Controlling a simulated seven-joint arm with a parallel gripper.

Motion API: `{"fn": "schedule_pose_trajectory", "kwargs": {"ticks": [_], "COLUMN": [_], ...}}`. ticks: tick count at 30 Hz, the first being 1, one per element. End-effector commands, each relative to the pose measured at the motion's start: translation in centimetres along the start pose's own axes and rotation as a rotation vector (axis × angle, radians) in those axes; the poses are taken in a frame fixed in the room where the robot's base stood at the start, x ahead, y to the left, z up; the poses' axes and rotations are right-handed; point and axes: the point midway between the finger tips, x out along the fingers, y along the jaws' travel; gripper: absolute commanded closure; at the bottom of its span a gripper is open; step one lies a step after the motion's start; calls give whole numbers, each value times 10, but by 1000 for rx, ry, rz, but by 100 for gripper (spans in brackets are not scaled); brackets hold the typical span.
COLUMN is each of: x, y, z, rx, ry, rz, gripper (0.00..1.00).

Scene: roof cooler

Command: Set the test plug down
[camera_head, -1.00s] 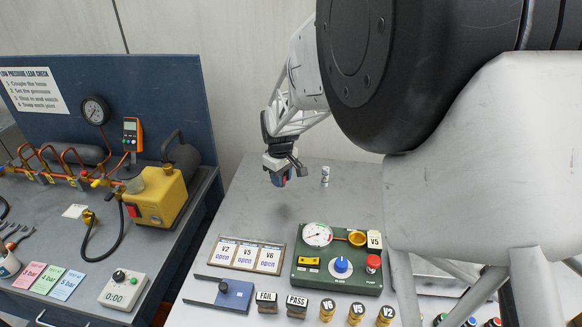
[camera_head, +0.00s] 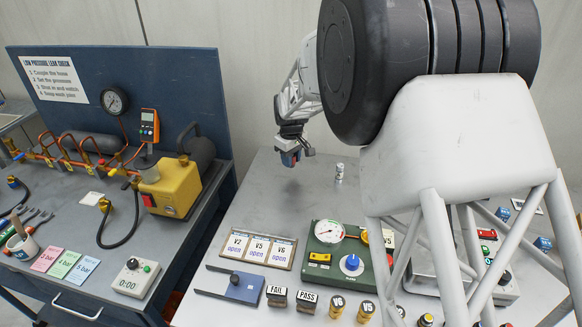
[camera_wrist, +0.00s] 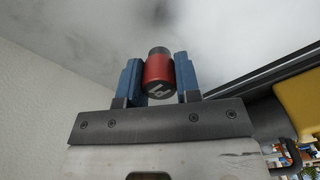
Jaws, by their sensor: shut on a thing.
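The test plug (camera_wrist: 158,72), a red cylinder with a dark grey end and a pale letter on it, is between the blue fingers of my gripper (camera_wrist: 160,78) in the wrist view. The fingers are shut on its sides. In the head view my gripper (camera_head: 290,158) is above the back left part of the grey bench (camera_head: 270,185). The plug is mostly hidden by the fingers there. I cannot tell the exact gap between plug and bench.
A small white labelled cylinder (camera_head: 339,173) stands right of my gripper. A green gauge panel (camera_head: 318,276), a card frame (camera_head: 258,247) and a blue clamp (camera_head: 243,286) are nearer the front. A yellow pump (camera_head: 172,188) is on the left bench.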

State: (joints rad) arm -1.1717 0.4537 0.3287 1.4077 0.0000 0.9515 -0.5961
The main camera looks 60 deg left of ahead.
Motion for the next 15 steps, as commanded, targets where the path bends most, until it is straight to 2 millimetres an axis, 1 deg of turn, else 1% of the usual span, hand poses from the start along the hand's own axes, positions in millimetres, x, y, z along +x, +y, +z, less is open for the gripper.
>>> {"fn": "schedule_pose_trajectory", "kwargs": {"ticks": [4, 7, 15], "x": [0, 5, 31], "y": [0, 0, 0], "z": [0, 0, 0], "rx": [0, 0, 0], "ry": [0, -1, -1], "rz": [0, 0, -1], "gripper": [92, 92, 92]}}
